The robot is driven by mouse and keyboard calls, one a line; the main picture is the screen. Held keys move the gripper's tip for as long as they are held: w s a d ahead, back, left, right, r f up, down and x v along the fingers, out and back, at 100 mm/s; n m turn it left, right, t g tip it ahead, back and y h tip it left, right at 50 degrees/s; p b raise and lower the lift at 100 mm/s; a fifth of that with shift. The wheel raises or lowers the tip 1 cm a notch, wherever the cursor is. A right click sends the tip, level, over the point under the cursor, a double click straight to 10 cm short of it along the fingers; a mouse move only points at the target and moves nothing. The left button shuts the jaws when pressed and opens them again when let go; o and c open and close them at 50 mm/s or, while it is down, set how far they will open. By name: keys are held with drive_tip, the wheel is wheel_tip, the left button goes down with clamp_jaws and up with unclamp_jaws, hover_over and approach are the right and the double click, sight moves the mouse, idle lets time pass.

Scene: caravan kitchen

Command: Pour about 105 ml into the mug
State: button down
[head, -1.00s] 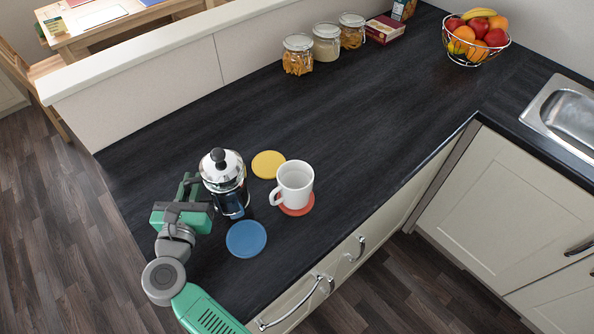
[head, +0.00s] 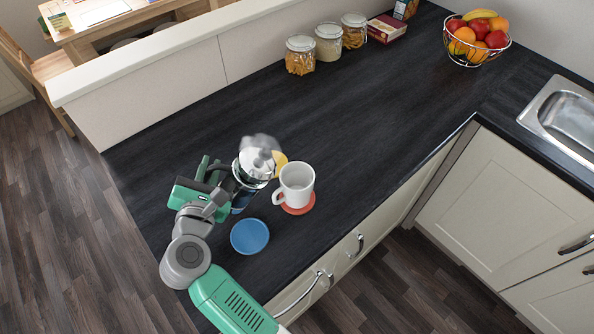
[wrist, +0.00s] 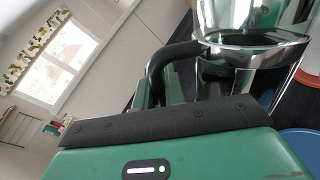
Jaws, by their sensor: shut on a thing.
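The white mug (head: 297,184) stands upright on the red coaster (head: 298,208) on the dark worktop. A French press with a shiny metal lid (head: 257,163) is tilted toward the mug, its top close to the mug's upper left. My gripper (head: 215,176) is shut on the black handle of the French press, which shows in the wrist view (wrist: 165,62). The metal body of the press (wrist: 250,48) fills the upper right of the wrist view. The mug's inside level and any stream of liquid cannot be made out.
A blue coaster (head: 249,236) lies in front of the press. A yellow coaster (head: 280,160) is partly hidden behind the press. Several glass jars (head: 328,43) and a fruit bowl (head: 476,40) stand far back. The middle of the worktop (head: 370,110) is clear.

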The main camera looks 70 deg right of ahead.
drive_tip(key=shift+s+d+r+m, duration=0.35)
drive_tip(key=shift+s+r+m, duration=0.15)
drive_tip(key=shift+s, duration=0.05)
drive_tip(key=shift+s+d+r+m+t+y+p, duration=0.15)
drive_tip(key=shift+s+r+m+p, duration=0.1)
drive_tip(key=shift+r+m, duration=0.25)
drive_tip(key=shift+s+d+r+m+t+y+p, duration=0.1)
drive_tip(key=shift+s+r+m+p, duration=0.15)
drive_tip(key=shift+r+m, duration=0.25)
drive_tip(key=shift+s+d+r+m+t+y+p, duration=0.15)
drive_tip(key=shift+r+m+p, duration=0.1)
drive_tip(key=shift+r+m, duration=0.2)
drive_tip(key=shift+s+d+r+m, duration=0.1)
drive_tip(key=shift+s+r+m, duration=0.1)
drive_tip(key=shift+r+m, duration=0.25)
drive_tip(key=shift+s+r+p, duration=0.15)
drive_tip(key=shift+r+p, duration=0.25)
drive_tip(key=shift+d+r, duration=0.1)
drive_tip(key=shift+s+d+r+m+y+p, duration=0.2)
drive_tip(key=shift+s+d+r+m+p, duration=0.05)
drive_tip(key=shift+s+r+m, duration=0.25)
drive_tip(key=shift+s+d+r+m+y+p, duration=0.25)
drive_tip(key=shift+s+r+m, duration=0.2)
drive_tip(key=shift+m, duration=0.15)
